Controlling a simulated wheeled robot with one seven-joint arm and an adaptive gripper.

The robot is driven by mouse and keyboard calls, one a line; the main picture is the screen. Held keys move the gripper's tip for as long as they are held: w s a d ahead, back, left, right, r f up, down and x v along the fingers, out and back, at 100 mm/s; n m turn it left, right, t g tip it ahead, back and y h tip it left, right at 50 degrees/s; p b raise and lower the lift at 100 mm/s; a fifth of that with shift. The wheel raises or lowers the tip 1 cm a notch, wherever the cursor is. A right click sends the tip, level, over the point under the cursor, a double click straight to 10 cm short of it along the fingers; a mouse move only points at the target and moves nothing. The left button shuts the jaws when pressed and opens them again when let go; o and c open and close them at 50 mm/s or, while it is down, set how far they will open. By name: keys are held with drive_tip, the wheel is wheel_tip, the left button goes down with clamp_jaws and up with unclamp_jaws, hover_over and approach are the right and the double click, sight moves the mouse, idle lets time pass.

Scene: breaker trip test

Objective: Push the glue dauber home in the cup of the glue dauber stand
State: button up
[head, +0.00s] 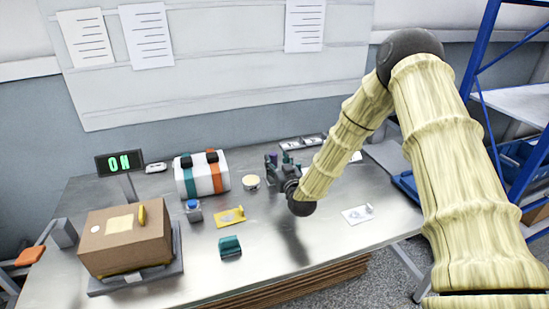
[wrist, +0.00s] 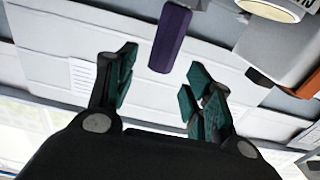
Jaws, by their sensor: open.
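A purple bar (wrist: 171,39), which looks like the glue dauber's handle, hangs from the top of the wrist view, where a grey part meets it. That part may be the stand; the cup cannot be made out. My gripper (wrist: 160,72) is open, its teal-padded fingers apart on either side of the bar's free end. No contact shows. In the head view my gripper (head: 279,163) is over the back right of the table, with a bit of purple (head: 272,158) beside it. The arm and gripper hide most of the stand there.
A round cream-topped pot (head: 252,182) and a striped drum (head: 202,174) stand left of my gripper. A yellow piece (head: 231,217), a teal block (head: 230,246) and a cardboard box (head: 124,240) are on the table (head: 275,262). The front right of the table is mostly clear.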

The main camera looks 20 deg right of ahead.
drive_tip(key=s, duration=0.7)
drive_tip(key=shift+s+d, duration=0.15)
drive_tip(key=shift+s, duration=0.2)
drive_tip(key=o, duration=1)
drive_tip(key=shift+o, duration=0.2)
wheel_tip(320, 180, up, 9)
drive_tip(key=p, duration=0.4)
drive_tip(key=shift+p, duration=0.35)
